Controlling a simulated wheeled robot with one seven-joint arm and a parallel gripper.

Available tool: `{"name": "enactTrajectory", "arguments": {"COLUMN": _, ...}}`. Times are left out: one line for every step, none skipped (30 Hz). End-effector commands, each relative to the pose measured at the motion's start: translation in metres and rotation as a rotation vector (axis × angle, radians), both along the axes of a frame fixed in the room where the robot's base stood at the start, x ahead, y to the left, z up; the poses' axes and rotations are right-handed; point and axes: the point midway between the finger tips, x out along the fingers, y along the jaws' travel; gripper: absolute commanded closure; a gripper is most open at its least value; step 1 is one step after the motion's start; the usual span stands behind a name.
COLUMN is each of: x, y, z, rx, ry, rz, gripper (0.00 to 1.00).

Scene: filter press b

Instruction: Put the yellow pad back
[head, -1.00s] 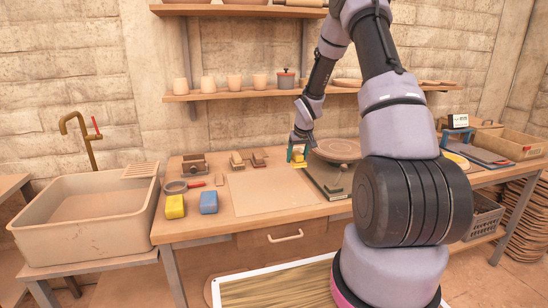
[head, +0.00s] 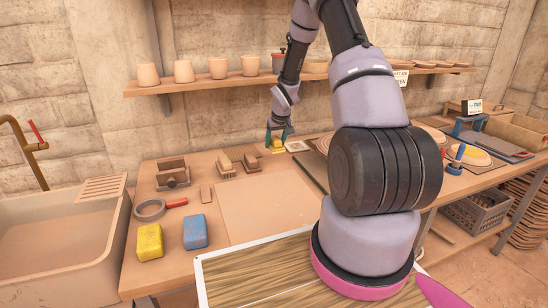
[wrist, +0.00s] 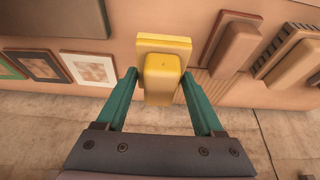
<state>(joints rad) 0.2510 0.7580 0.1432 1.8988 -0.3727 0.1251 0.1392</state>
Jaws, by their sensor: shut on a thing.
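The yellow pad (wrist: 164,42) has a flat base and a raised yellow grip block (wrist: 162,78). My gripper (wrist: 160,76) has its teal fingers on either side of this block and is shut on it. In the head view the pad (head: 277,149) shows small under my gripper (head: 279,139) at the back of the worktable. It is between a brown block (head: 250,162) on its left and a framed tile (head: 298,146) on its right. I cannot tell whether the pad touches the table.
In the wrist view, brown handled blocks (wrist: 230,50) lie close right and framed tiles (wrist: 90,69) lie left. A yellow sponge (head: 150,242) and blue sponge (head: 195,232) sit at the front left. A shelf of cups (head: 219,68) hangs above. The pale board (head: 265,205) is clear.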

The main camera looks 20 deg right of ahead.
Motion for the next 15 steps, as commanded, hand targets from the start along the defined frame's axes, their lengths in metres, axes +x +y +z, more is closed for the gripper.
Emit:
{"name": "enactTrajectory", "arguments": {"x": 0.000, "y": 0.000, "z": -0.010, "rx": -0.001, "ry": 0.002, "rz": 0.002, "gripper": 0.75}}
{"name": "enactTrajectory", "arguments": {"x": 0.000, "y": 0.001, "z": -0.015, "rx": -0.001, "ry": 0.002, "rz": 0.002, "gripper": 0.75}}
{"name": "enactTrajectory", "arguments": {"x": 0.000, "y": 0.001, "z": -0.019, "rx": -0.001, "ry": 0.001, "rz": 0.002, "gripper": 0.75}}
{"name": "enactTrajectory", "arguments": {"x": 0.000, "y": 0.001, "z": -0.021, "rx": 0.000, "ry": 0.000, "rz": 0.001, "gripper": 0.75}}
{"name": "enactTrajectory", "arguments": {"x": 0.001, "y": 0.000, "z": -0.023, "rx": 0.000, "ry": -0.001, "rz": 0.001, "gripper": 0.75}}
{"name": "enactTrajectory", "arguments": {"x": 0.001, "y": 0.000, "z": -0.026, "rx": 0.000, "ry": -0.001, "rz": 0.001, "gripper": 0.75}}
{"name": "enactTrajectory", "arguments": {"x": 0.000, "y": 0.000, "z": -0.028, "rx": 0.000, "ry": -0.001, "rz": 0.001, "gripper": 0.75}}
{"name": "enactTrajectory", "arguments": {"x": 0.000, "y": 0.000, "z": -0.030, "rx": 0.000, "ry": 0.000, "rz": 0.001, "gripper": 0.75}}
{"name": "enactTrajectory", "arguments": {"x": 0.000, "y": 0.000, "z": -0.034, "rx": 0.000, "ry": 0.000, "rz": 0.001, "gripper": 0.75}}
{"name": "enactTrajectory", "arguments": {"x": 0.000, "y": 0.000, "z": -0.038, "rx": -0.001, "ry": 0.001, "rz": 0.002, "gripper": 0.75}}
{"name": "enactTrajectory", "arguments": {"x": 0.000, "y": 0.000, "z": -0.042, "rx": 0.000, "ry": 0.001, "rz": 0.001, "gripper": 0.75}}
{"name": "enactTrajectory", "arguments": {"x": 0.000, "y": 0.001, "z": -0.049, "rx": 0.000, "ry": 0.002, "rz": 0.001, "gripper": 0.75}}
{"name": "enactTrajectory", "arguments": {"x": 0.000, "y": 0.001, "z": -0.054, "rx": 0.001, "ry": 0.002, "rz": 0.001, "gripper": 0.75}}
{"name": "enactTrajectory", "arguments": {"x": 0.000, "y": 0.001, "z": -0.057, "rx": 0.001, "ry": 0.001, "rz": 0.001, "gripper": 0.75}}
{"name": "enactTrajectory", "arguments": {"x": 0.000, "y": 0.001, "z": -0.061, "rx": 0.000, "ry": 0.001, "rz": 0.001, "gripper": 0.75}}
